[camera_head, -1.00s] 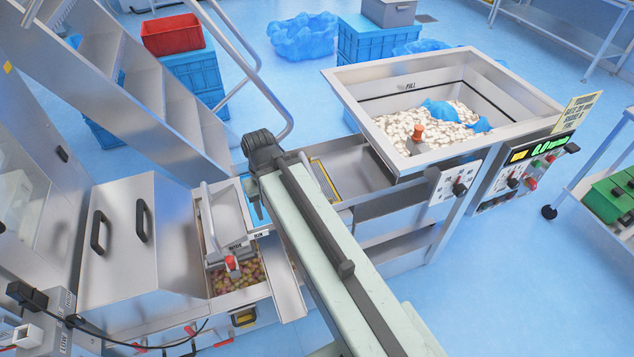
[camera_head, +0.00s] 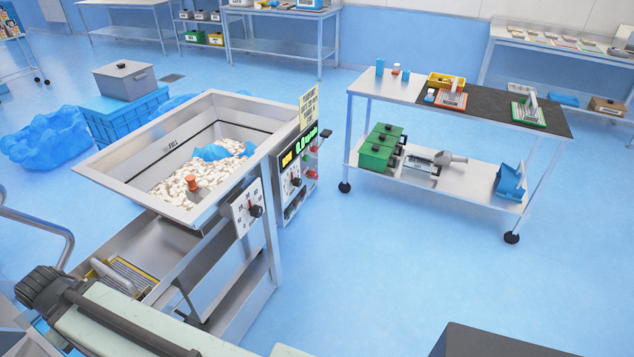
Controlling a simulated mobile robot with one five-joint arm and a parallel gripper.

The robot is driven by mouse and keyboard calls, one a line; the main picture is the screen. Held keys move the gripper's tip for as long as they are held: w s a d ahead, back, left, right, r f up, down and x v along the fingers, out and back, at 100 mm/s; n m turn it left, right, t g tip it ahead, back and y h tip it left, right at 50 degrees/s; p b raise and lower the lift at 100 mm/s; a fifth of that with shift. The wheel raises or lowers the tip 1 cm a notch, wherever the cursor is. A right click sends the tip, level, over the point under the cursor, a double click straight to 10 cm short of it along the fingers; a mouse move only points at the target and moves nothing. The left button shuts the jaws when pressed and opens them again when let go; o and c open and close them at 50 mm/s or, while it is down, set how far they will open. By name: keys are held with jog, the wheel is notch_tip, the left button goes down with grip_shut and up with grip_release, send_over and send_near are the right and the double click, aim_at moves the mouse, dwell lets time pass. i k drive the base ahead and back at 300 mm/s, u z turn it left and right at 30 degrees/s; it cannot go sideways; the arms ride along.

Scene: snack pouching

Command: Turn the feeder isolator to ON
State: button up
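The feeder stands left of centre, with a steel hopper (camera_head: 120,180) full of pale pieces. A small white plate with a black rotary knob (camera_head: 256,211) is on its front, below the hopper's right corner. Beside it a control box (camera_head: 297,170) carries a lit green display, a black rotary knob (camera_head: 296,182) and red and other small controls. The labels are too small to read, so I cannot tell which knob is the isolator or its setting. My arm crosses the lower left, apart from both panels. My gripper's fingers do not show.
A yellow notice (camera_head: 309,105) stands above the control box. A wheeled steel table (camera_head: 400,86) with green boxes (camera_head: 378,150) on its lower shelf is at the right. Blue floor between it and the feeder is clear. A dark block (camera_head: 490,340) is at the bottom edge.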

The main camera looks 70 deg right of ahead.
aim_at(312, 174)
jog(key=k, duration=0.3)
jog(key=z, duration=3.4)
jog(key=k, duration=1)
jog(key=u, duration=0.95)
jog(key=i, duration=1.05)
jog(key=u, duration=0.05)
jog(key=k, duration=0.4)
